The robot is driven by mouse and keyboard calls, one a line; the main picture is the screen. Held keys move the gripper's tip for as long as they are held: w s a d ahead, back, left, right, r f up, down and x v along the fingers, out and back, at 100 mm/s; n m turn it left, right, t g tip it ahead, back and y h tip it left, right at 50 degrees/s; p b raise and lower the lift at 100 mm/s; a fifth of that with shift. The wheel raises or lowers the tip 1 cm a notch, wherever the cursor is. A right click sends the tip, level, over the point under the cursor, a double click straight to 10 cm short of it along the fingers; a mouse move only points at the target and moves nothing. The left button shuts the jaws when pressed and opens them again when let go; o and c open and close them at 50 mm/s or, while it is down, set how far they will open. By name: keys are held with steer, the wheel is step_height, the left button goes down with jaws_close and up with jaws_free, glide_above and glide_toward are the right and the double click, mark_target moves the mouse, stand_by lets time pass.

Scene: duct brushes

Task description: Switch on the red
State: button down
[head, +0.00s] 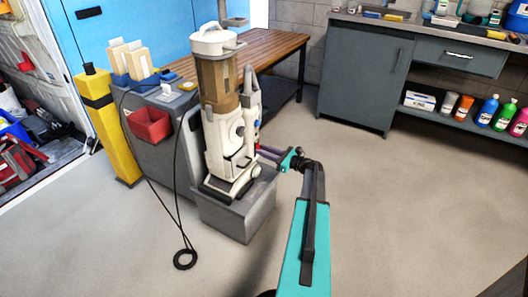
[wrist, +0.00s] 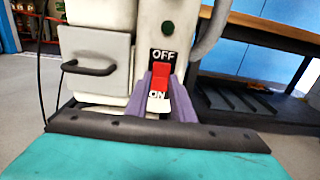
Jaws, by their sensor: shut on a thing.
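The red switch (wrist: 162,73) is on the front of a white upright machine (head: 216,120), in the wrist view below a black OFF label (wrist: 162,57). A pale ON mark (wrist: 157,95) shows at the switch's lower end. My gripper (wrist: 160,80) has its purple fingers on both sides of the switch, shut on it. In the head view my gripper (head: 262,151) reaches the machine's right side from the front right. The fingers hide the switch's sides, and I cannot tell its exact tilt.
A drawer with a dark handle (wrist: 90,68) is left of the switch. A black cable (head: 160,185) hangs to a coil on the floor. A wooden bench (head: 270,48) is behind. The floor at right is clear.

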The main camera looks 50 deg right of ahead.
steer(key=shift+f, duration=0.15)
steer(key=t, duration=0.1)
steer(key=t+b, duration=0.1)
steer(key=t, duration=0.1)
steer(key=shift+w+f+y, duration=0.1)
steer(key=shift+f+y, duration=0.2)
steer(key=shift+f, duration=0.05)
steer(key=c, duration=1.5)
jaws_free()
steer(key=p+v, duration=0.2)
steer(key=v, duration=1.1)
steer(key=shift+s+p, duration=0.4)
